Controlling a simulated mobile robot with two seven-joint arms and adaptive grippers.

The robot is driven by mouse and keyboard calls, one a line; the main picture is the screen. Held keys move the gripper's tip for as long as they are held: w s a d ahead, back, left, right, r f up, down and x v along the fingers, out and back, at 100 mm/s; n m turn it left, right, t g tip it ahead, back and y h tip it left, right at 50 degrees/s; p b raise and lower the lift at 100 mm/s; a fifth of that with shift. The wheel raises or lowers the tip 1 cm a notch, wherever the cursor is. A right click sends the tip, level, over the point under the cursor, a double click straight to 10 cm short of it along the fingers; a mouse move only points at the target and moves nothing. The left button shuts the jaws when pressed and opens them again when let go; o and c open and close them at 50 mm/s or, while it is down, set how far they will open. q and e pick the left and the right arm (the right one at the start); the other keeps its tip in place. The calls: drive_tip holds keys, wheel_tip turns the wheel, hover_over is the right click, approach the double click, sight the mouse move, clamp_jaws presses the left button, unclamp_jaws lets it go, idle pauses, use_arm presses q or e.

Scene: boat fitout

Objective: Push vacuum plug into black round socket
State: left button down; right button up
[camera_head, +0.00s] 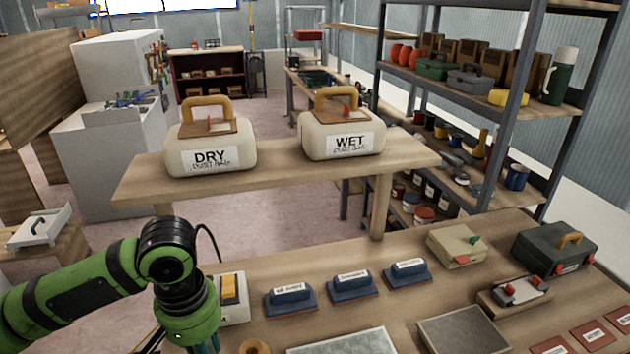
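My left arm comes in from the left, and its green wrist points down. Only the top of my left gripper (206,346) shows at the bottom edge. Its fingertips are cut off, so I cannot see whether it holds anything. A thin black cable (215,243) curves behind the wrist, and I cannot tell what it belongs to. A white box with a yellow rocker switch (229,288) stands on the bench just right of the wrist. I cannot make out a vacuum plug or a black round socket. My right gripper is not in view.
Cream containers marked DRY (212,145) and WET (341,130) stand on a raised wooden shelf (275,158). Several blue labelled blocks (352,285), a beige case (456,247) and a dark toolbox (556,251) are on the bench (262,334). Grey sheets lie at the front.

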use_arm(q)
drive_tip(key=s+d+r+m, duration=0.2)
drive_tip(key=d+r+m, duration=0.65)
drive_tip(key=d, duration=0.35)
drive_tip(key=w+d+f+m, duration=0.4)
drive_tip(key=s+a+r+n, duration=0.4)
drive_tip(key=a+r+n, duration=0.3)
drive_tip(key=r+n, duration=0.15)
drive_tip(key=w+d+n, duration=0.4)
drive_tip(key=w+d, duration=0.2)
drive_tip(key=d, duration=0.3)
drive_tip(key=s+a+f+m, duration=0.1)
drive_tip(key=f+m, duration=0.3)
drive_tip(key=m, duration=0.4)
drive_tip(key=s+a+f+m, duration=0.2)
drive_tip(key=a+f+m, duration=0.1)
drive_tip(key=m, duration=0.6)
drive_tip(key=shift+a+f, duration=0.35)
drive_tip(key=shift+f, duration=0.4)
